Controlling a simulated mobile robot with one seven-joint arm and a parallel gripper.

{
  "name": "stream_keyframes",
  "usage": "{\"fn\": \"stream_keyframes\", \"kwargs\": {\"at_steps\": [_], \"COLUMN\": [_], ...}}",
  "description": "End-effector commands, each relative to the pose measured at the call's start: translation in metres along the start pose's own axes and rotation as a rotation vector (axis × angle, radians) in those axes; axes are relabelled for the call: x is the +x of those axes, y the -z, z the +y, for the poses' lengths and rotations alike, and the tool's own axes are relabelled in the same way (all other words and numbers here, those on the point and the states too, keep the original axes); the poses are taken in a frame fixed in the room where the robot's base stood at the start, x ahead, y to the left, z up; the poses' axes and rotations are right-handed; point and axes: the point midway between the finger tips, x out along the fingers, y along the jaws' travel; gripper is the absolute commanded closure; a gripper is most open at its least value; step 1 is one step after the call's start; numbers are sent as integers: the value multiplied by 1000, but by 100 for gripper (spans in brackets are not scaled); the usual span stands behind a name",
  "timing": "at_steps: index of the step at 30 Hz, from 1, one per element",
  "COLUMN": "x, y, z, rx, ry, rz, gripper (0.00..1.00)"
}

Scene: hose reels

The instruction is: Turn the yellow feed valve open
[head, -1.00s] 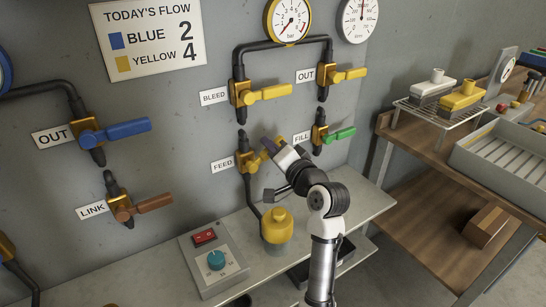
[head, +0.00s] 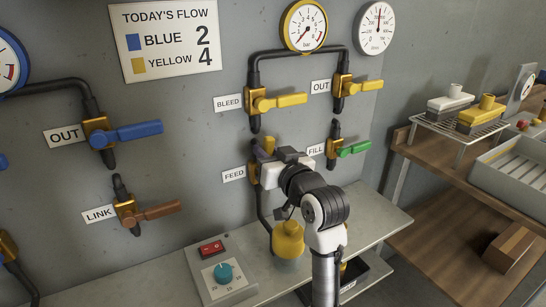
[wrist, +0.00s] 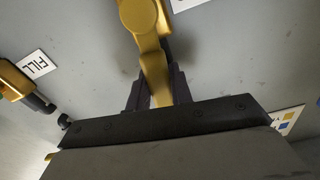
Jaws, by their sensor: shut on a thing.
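The yellow feed valve (head: 254,168) is on the wall right of the FEED label (head: 234,174), below the bleed valve. In the head view my gripper (head: 265,148) covers its handle and much of its body. In the wrist view the yellow handle (wrist: 152,62) runs from its round hub into my gripper (wrist: 158,92). The two dark fingers lie on either side of the handle's end, shut on it. The handle's exact angle on the wall is hidden in the head view.
The bleed valve (head: 277,102) and yellow out valve (head: 357,87) are above. The green-handled fill valve (head: 350,149) is close on the right. Below are a yellow container (head: 288,240) and a control box (head: 222,275) on the bench.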

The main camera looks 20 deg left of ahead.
Motion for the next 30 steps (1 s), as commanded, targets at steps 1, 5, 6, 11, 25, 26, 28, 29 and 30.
{"fn": "stream_keyframes", "kwargs": {"at_steps": [1, 5, 6, 11, 25, 26, 28, 29, 30], "x": [0, 0, 0, 0, 0, 0, 0, 0, 0], "y": [-1, -2, -2, -2, -2, -2, -2, -2, -2], "z": [-2, -6, -7, -10, -11, -11, -11, -11, -11], "rx": [-29, -86, -100, -136, -152, -151, -151, -151, -150], "ry": [1, 2, 2, 2, 3, 3, 3, 3, 3], "rz": [1, 0, 0, -1, -2, -2, -2, -2, -2], "gripper": [100, 100, 100, 100, 100, 100, 69, 65, 60]}}
